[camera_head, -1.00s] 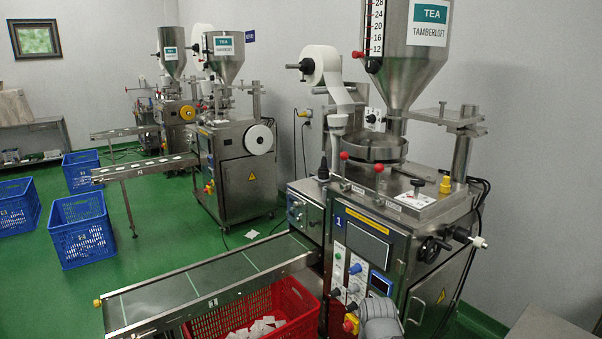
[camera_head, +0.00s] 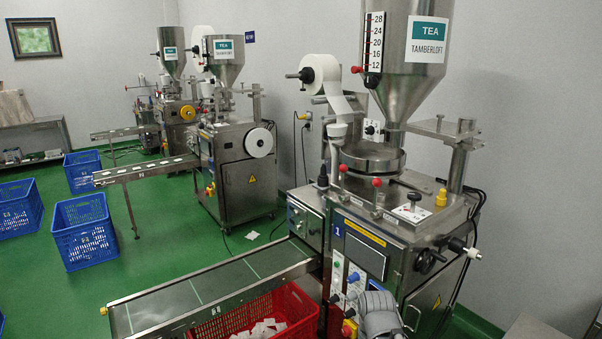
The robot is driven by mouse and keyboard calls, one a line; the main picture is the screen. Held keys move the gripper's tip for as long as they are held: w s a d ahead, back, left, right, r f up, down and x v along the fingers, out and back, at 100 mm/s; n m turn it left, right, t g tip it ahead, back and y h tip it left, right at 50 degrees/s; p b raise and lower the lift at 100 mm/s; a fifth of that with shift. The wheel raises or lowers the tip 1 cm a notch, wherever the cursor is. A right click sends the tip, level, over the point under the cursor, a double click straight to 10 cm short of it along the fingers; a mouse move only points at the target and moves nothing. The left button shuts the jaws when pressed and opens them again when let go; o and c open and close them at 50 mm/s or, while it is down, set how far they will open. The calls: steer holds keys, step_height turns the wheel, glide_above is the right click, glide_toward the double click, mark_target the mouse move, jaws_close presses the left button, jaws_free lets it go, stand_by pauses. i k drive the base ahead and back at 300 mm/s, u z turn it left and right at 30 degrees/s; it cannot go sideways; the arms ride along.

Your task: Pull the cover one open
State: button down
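The near tea packing machine (camera_head: 365,225) stands right of centre, marked with a blue "1". Its front has a dark rectangular panel (camera_head: 365,254) under a yellow label strip. I cannot tell which of these is cover one. A grey rounded part of my arm shows at the bottom, in front of the machine's lower front, and hides part of the controls there. My gripper's fingers do not show.
A conveyor (camera_head: 215,285) runs out to the left from the machine. Below it is a red crate (camera_head: 250,322) with tea bags. A second machine (camera_head: 240,170) and blue crates (camera_head: 85,232) stand further back. Green floor (camera_head: 165,250) is open between them.

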mark_target(307, 224)
steer(key=k, duration=0.65)
steer(key=u, duration=0.55)
steer(key=i, duration=1.65)
steer(key=z, duration=0.55)
